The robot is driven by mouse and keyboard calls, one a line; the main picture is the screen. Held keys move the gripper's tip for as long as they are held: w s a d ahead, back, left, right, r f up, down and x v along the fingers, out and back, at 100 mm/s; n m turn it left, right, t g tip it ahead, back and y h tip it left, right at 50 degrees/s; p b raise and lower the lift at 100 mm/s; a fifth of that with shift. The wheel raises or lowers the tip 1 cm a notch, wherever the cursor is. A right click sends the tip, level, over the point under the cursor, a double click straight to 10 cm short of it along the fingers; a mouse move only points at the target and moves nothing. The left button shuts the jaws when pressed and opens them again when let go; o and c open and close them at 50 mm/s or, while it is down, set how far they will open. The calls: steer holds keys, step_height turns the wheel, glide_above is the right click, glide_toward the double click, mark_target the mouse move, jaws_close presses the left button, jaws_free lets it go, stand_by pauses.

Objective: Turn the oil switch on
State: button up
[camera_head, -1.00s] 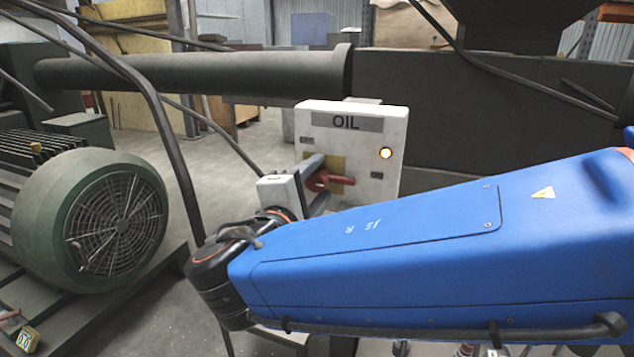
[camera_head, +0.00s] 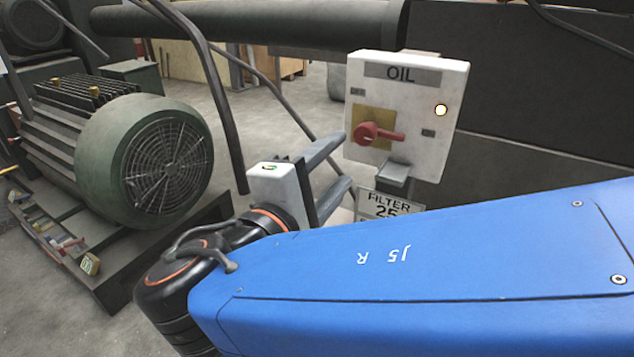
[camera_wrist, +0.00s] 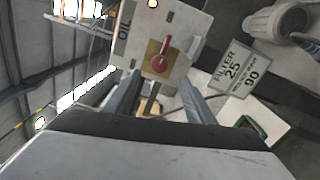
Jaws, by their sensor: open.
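The oil switch is a red rotary handle (camera_head: 378,135) on a yellow plate on the front of a white box (camera_head: 408,75) labelled OIL. The handle lies roughly horizontal in the head view, pointing right, and a round lamp (camera_head: 441,110) glows at the box's upper right. In the wrist view the red handle (camera_wrist: 161,56) lies ahead, beyond the fingers. My gripper (camera_head: 346,162) is open and empty, with its two fingers to the left of and below the handle. In the head view the fingers seem apart from the handle. In the wrist view the gripper (camera_wrist: 168,88) straddles the line toward the box.
A green motor (camera_head: 150,155) stands at left. A dark pipe (camera_head: 250,22) runs above, and a bent dark tube (camera_head: 215,90) passes left of my gripper.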

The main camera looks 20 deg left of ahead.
steer(key=shift+s+a, duration=0.2)
steer(key=shift+s, duration=2.5)
steer(key=shift+w, duration=0.1)
steer(key=w+d+f+m+g+h, duration=0.25)
steer(key=w+d, duration=0.25)
steer(key=d, duration=0.3)
steer(key=w+d+f+m+g+h, duration=0.1)
steer(key=w+d+f+g, duration=0.25)
steer(key=d, duration=0.35)
steer(key=w+d+f+m+g+h, duration=0.1)
steer(key=w+d+f+m+g, duration=0.15)
steer(key=w+d, duration=0.45)
steer(key=s+d+f+m+g+y, duration=0.1)
steer(key=s+d+f+m+y, duration=0.1)
steer(key=d, duration=0.6)
steer(key=s+d+f+m+g+y, duration=0.2)
steer(key=s+d+f+m, duration=0.3)
steer(key=d+f+m, duration=0.1)
steer(key=s+d+f+m+g+y, duration=0.1)
steer(key=s+d+f+m, duration=0.3)
steer(key=d, duration=0.6)
steer(key=shift+s+f+m+g+y, duration=0.2)
steer(key=shift+f+m+g+y, duration=0.15)
steer(key=shift+f+m+y, duration=0.3)
